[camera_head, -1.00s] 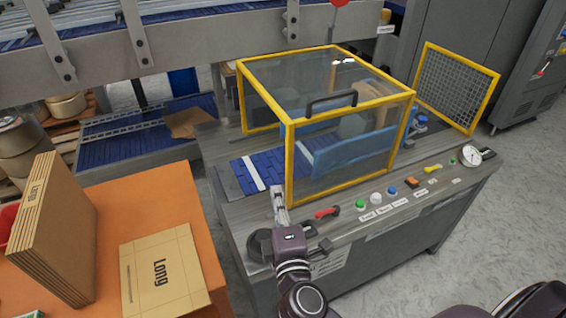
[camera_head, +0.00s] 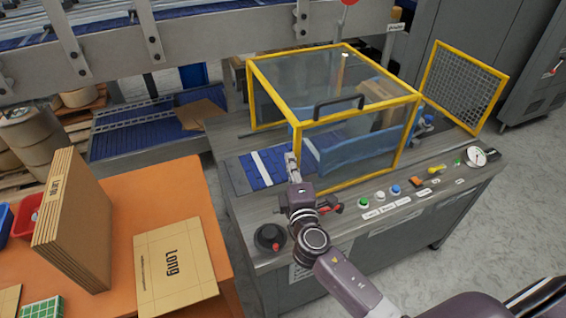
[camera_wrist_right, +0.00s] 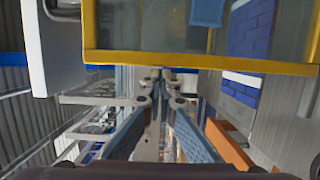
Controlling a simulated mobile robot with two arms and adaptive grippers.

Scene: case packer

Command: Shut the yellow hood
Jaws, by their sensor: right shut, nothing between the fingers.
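The yellow hood (camera_head: 332,122) is a clear box with a yellow frame and a dark handle (camera_head: 339,104) on its top front edge. In the head view its lower front bar lies close to the machine's deck; I cannot tell whether it is fully seated. My right gripper (camera_head: 291,160) is shut and empty at the hood's front left post, partly covering it. In the right wrist view, the shut fingertips (camera_wrist_right: 160,76) lie just under a yellow frame bar (camera_wrist_right: 200,61); contact is unclear. My left gripper is not in view.
A panel with coloured buttons (camera_head: 379,195) and a gauge (camera_head: 477,156) runs along the machine's front. A mesh guard (camera_head: 463,84) stands at the right. Flat cartons (camera_head: 72,222) stand on the orange table (camera_head: 125,220). A blue conveyor (camera_head: 262,168) enters the hood's left side.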

